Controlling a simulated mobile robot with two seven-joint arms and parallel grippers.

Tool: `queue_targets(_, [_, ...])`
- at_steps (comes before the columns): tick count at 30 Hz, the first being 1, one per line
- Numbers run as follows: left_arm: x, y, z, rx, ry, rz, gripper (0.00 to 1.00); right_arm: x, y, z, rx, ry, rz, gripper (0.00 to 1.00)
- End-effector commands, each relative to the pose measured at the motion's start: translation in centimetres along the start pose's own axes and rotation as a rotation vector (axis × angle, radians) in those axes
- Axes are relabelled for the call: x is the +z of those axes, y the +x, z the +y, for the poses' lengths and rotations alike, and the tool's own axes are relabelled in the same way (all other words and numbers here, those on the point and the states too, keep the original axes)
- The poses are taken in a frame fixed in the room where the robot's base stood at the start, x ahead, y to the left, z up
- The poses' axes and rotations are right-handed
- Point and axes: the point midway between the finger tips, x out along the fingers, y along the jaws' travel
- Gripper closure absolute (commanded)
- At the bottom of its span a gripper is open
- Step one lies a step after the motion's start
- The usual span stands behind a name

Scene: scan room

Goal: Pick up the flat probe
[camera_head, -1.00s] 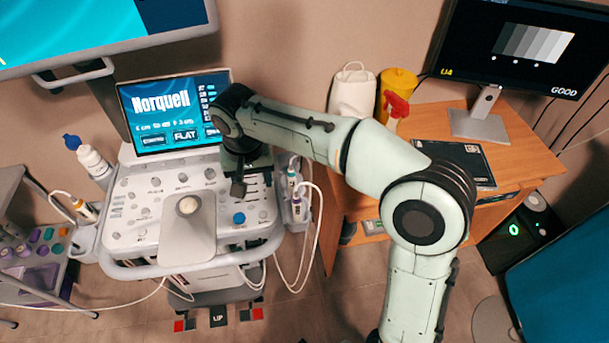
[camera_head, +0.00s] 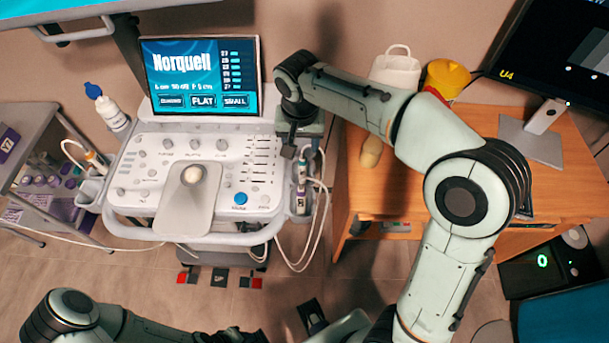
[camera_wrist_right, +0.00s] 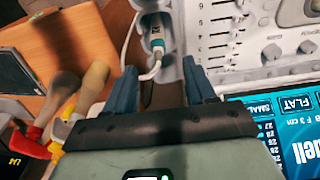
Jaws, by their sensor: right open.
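My right gripper (camera_head: 296,146) is over the right edge of the ultrasound machine's control panel (camera_head: 135,200), just above the probe holder. In the right wrist view it is open and empty (camera_wrist_right: 163,88), fingers apart. A white probe with a teal band (camera_wrist_right: 157,45) sits in its holder beyond the fingers, its cable curving down between them; it also shows in the head view (camera_head: 302,167). A probe with a purple band (camera_head: 301,200) sits in the same right-hand holder. A probe with an orange band (camera_head: 95,158) is at the panel's left. I cannot tell which is flat.
The machine's screen (camera_head: 203,76) reads Norquell, with FLAT among its labels. A wooden desk (camera_head: 385,190) on the right bears a white container, a yellow container (camera_head: 447,76) and a beige bottle-like item (camera_head: 371,150). Cables hang by the holder. A cart (camera_head: 35,180) stands left.

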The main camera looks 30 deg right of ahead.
Motion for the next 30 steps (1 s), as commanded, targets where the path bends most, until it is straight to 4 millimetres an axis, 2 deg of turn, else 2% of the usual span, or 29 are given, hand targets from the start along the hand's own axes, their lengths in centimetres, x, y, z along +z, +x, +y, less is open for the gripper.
queue_targets(1, [0.1,0.3,-0.1,-0.001,-0.001,-0.001,0.57,0.1,1.2,0.1,0.004,-0.001,-0.003,0.45])
queue_targets(3, [0.1,0.4,-0.2,-0.001,-0.001,-0.002,0.57,0.1,2.4,0.0,0.003,-0.001,-0.003,0.45])
queue_targets(11, [0.1,0.6,-0.3,-0.001,-0.001,-0.003,0.57,0.0,4.5,0.1,0.001,0.0,-0.001,0.45])
queue_targets(21, [0.2,1.0,-0.4,-0.001,-0.001,-0.004,0.57,0.2,9.0,0.3,0.002,-0.001,-0.001,0.45])
queue_targets(29, [0.2,1.0,-0.4,-0.001,-0.001,-0.004,0.57,0.1,9.4,0.2,-0.001,-0.001,0.001,0.45])
queue_targets(30, [0.2,1.0,-0.4,-0.001,-0.001,-0.004,0.57,0.1,9.4,0.2,-0.001,0.0,0.001,0.48])
